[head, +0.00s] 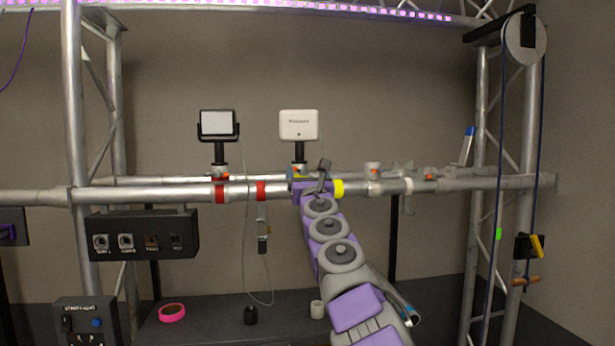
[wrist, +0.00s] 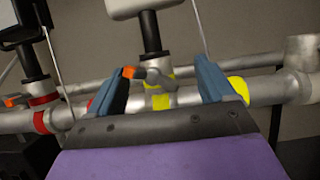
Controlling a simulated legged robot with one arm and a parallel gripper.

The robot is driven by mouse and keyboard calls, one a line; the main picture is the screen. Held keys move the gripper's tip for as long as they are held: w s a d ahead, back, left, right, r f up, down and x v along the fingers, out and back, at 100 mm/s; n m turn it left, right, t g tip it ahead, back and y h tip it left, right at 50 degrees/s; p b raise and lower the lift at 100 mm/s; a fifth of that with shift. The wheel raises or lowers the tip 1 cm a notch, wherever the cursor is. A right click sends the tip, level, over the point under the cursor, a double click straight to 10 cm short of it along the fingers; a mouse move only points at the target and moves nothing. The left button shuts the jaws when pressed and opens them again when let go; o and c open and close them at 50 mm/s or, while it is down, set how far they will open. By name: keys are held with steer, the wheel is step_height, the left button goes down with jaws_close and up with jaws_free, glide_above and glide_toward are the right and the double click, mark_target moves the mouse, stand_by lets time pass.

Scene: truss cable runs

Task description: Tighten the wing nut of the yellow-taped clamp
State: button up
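The yellow-taped clamp (wrist: 155,78) holds the post of a white box-shaped fixture (head: 299,125) on the horizontal truss pipe. Yellow tape (wrist: 161,101) shows on the pipe just under it in the wrist view. Its orange wing nut (wrist: 132,72) points left, close beside the left fingertip; I cannot tell whether they touch. My gripper (wrist: 164,68) is open, with one blue finger on each side of the clamp. In the head view my gripper (head: 312,186) covers much of the clamp. Another yellow band (head: 338,188) is on the pipe to its right.
A red-taped clamp (head: 220,173) with a black-framed lamp (head: 218,123) stands left on the same pipe. A thin cable hangs between the fixtures. A black socket box (head: 143,234) hangs lower left. More clamps and a pulley rope (head: 502,150) are to the right.

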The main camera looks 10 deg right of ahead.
steer(key=shift+a+f, duration=0.1)
steer(key=shift+a, duration=0.55)
steer(key=c, duration=0.7)
steer(key=shift+d, duration=0.3)
steer(key=shift+c, duration=0.5)
